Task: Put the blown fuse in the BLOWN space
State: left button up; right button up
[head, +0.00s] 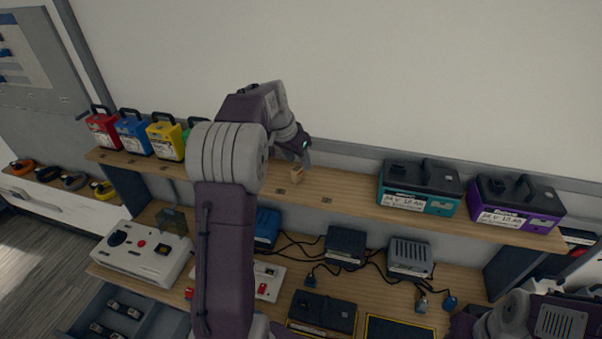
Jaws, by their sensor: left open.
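My left gripper (303,158) is over the upper wooden shelf, right of the middle of my raised left arm. Its jaws are open, small and partly turned away. A small tan block (297,175) stands on the shelf just below the jaws; I cannot tell whether they touch. I cannot pick out the blown fuse or a label reading BLOWN at this size. A grey open drawer (93,301) at the lower left holds small dark pieces in compartments. Part of my right arm shows at the lower right, but its fingertips do not.
Red, blue, yellow and green battery packs (163,136) stand on the shelf's left. Teal (419,188) and purple (515,203) packs stand on its right. Below, a white tester box (142,251), chargers (409,258) and loose cables crowd the lower shelf. The upper shelf's middle is mostly clear.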

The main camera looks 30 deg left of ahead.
aim_at(297, 168)
pick_arm(q)
jog(key=f, duration=0.1)
jog(key=a+f+p, duration=0.1)
jog(key=f, duration=0.1)
jog(key=f+p, duration=0.1)
jog(key=shift+w+a+f, duration=0.3)
jog(key=shift+w+f, duration=0.25)
jog(key=shift+w+d, duration=0.1)
jog(key=shift+d, duration=0.3)
jog(key=shift+c, duration=0.8)
grip_shut()
jog(key=shift+a, duration=0.2)
pick_arm(e)
jog(key=shift+s+a+r, duration=0.1)
jog(key=shift+a+r, duration=0.15)
jog(key=shift+r, duration=0.4)
jog(key=shift+s+a+r, duration=0.1)
jog(key=shift+a+r, duration=0.15)
jog(key=shift+r, duration=0.35)
